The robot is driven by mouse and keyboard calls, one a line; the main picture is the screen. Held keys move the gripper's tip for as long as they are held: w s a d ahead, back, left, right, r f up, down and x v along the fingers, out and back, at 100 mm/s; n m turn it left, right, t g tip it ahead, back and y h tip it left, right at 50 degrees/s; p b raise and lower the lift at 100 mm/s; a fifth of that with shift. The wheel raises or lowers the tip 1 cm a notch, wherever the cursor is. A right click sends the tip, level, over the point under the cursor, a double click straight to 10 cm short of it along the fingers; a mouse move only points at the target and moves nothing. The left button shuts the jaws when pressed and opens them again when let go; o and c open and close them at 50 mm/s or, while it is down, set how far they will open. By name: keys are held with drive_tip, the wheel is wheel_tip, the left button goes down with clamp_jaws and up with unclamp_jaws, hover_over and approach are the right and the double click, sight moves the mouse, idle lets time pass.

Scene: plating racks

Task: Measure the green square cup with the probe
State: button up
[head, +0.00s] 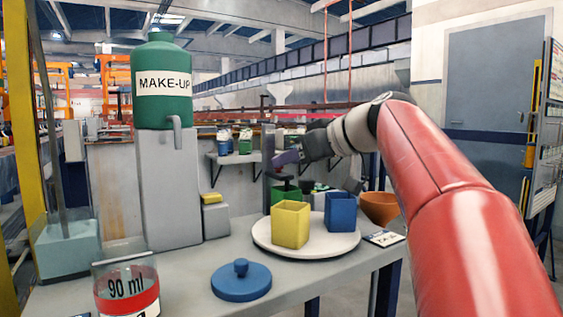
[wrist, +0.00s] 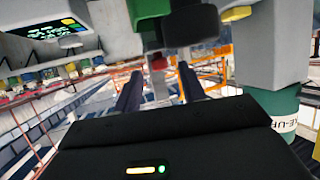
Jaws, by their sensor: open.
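The green square cup (head: 285,192) stands at the back of the white round plate (head: 262,240), partly hidden behind the yellow cup (head: 291,224); a dark piece shows just above it. A green surface, apparently the same cup, shows at the top of the wrist view (wrist: 150,8), with a dark block (wrist: 190,26) beside it. My gripper (head: 286,158) is above and behind the cups, near a dark upright post (head: 268,165). In the wrist view its two fingers (wrist: 158,85) are apart with nothing between them. I cannot identify the probe for sure.
A blue square cup (head: 340,212) stands right of the yellow one, an orange bowl (head: 380,208) beyond it. A blue lid (head: 240,283) and a 90 ml beaker (head: 127,291) are in front. The MAKE-UP tank (head: 161,85) stands left. A meter (wrist: 48,31) shows in the wrist view.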

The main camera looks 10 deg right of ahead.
drive_tip(key=shift+x, duration=1.35)
clamp_jaws()
drive_tip(key=shift+r, duration=0.1)
